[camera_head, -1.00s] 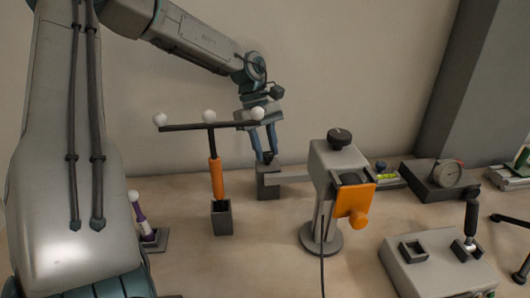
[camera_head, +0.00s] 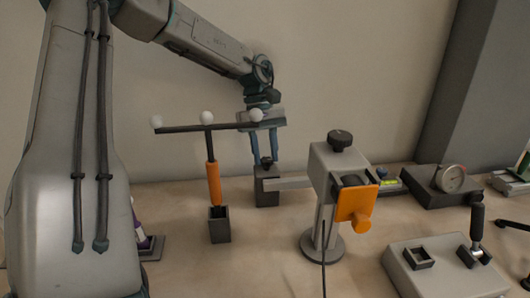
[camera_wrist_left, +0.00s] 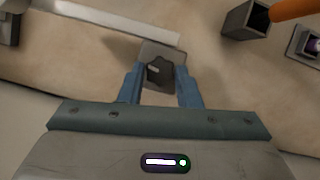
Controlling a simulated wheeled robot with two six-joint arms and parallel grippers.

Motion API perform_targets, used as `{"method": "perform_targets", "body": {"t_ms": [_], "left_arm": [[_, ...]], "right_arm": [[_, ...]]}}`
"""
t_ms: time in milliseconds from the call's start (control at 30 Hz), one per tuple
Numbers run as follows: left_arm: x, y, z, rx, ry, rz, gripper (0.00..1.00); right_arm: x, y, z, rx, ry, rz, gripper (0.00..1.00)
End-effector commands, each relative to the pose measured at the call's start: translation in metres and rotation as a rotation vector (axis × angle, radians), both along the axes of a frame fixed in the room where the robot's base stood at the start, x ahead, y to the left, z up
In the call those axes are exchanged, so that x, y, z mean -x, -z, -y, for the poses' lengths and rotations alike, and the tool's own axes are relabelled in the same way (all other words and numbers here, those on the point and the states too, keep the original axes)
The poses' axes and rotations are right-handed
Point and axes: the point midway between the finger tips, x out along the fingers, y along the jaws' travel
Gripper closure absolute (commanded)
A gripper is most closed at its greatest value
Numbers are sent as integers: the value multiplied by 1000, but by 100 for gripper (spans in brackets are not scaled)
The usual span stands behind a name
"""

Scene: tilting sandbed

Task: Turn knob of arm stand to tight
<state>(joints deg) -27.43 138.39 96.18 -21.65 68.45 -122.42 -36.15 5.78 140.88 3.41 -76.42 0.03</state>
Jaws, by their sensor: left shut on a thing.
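The arm stand (camera_head: 267,192) is a dark grey block at the back of the table, with a pale horizontal bar (camera_head: 290,183) running right from it. Its dark knob (camera_wrist_left: 160,72) sits on top and shows in the left wrist view between my blue fingers. My left gripper (camera_head: 265,162) points down from above and is shut on the knob. In the head view the fingers partly cover the knob. I cannot read any tight mark on it. My right gripper is not in view.
A tripod-like bar with white balls (camera_head: 207,126) on an orange handle stands in front of my left gripper. A grey stand with an orange plate (camera_head: 356,204) is to the right. A dial gauge (camera_head: 451,179) and a lever box (camera_head: 440,265) are farther right.

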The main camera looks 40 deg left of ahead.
Motion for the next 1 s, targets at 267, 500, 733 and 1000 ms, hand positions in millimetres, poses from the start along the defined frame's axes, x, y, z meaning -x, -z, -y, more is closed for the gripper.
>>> {"method": "perform_targets", "body": {"t_ms": [267,500,733,1000], "left_arm": [[2,3,1,3,2,-8,50],[1,1,1,2,0,-3,48],[1,0,0,1,-2,-1,48],[2,-4,0,3,-140,-1,48]], "right_arm": [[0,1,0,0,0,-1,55],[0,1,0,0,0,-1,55],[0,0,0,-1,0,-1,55],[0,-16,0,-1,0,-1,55]]}}
